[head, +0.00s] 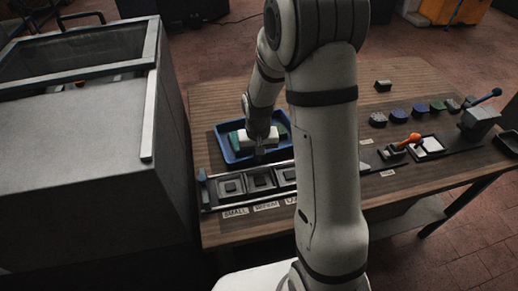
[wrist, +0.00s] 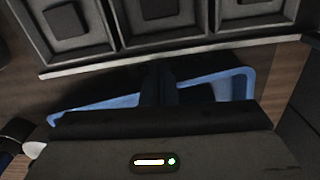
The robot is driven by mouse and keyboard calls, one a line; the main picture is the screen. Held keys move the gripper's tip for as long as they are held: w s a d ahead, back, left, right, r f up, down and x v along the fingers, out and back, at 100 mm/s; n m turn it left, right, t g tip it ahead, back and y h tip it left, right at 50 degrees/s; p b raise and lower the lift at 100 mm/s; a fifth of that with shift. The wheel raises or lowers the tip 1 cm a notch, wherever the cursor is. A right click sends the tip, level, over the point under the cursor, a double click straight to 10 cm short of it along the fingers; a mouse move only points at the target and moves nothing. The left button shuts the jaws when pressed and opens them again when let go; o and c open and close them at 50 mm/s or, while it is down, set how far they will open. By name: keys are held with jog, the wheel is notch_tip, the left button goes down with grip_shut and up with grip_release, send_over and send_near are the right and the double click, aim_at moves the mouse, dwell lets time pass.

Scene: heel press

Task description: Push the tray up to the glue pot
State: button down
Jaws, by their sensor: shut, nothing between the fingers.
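The blue tray (head: 221,148) lies on the wooden table behind the row of compartments, with pale and green blocks in it. My gripper (head: 259,156) points down at the tray's near side, shut and empty. In the wrist view the shut fingers (wrist: 159,82) overlap the tray's blue rim (wrist: 249,88); whether they touch it I cannot tell. I cannot identify the glue pot with certainty. A dark, rounded thing (wrist: 14,131) with a white part shows at the left edge of the wrist view. My arm hides the table right of the tray in the head view.
A compartment rack (head: 229,187) with size labels runs along the table's near edge, close to the tray. A large grey cabinet (head: 90,130) stands at the left. An orange-knobbed device (head: 414,139), several coloured pieces (head: 397,115) and a blue-handled grey device (head: 478,119) stand at the right.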

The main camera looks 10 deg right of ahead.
jog(key=shift+f, duration=0.1)
jog(key=shift+w+d, duration=0.1)
jog(key=shift+w, duration=0.9)
notch_tip(320, 180, up, 10)
jog(key=p, duration=0.6)
jog(key=s+d+r+n+t, duration=0.1)
jog(key=s+r+t, duration=0.2)
jog(key=s+r, duration=1.4)
jog(key=shift+s+d+r, duration=0.3)
jog(key=shift+s+d, duration=0.05)
jog(key=shift+s, duration=1.35)
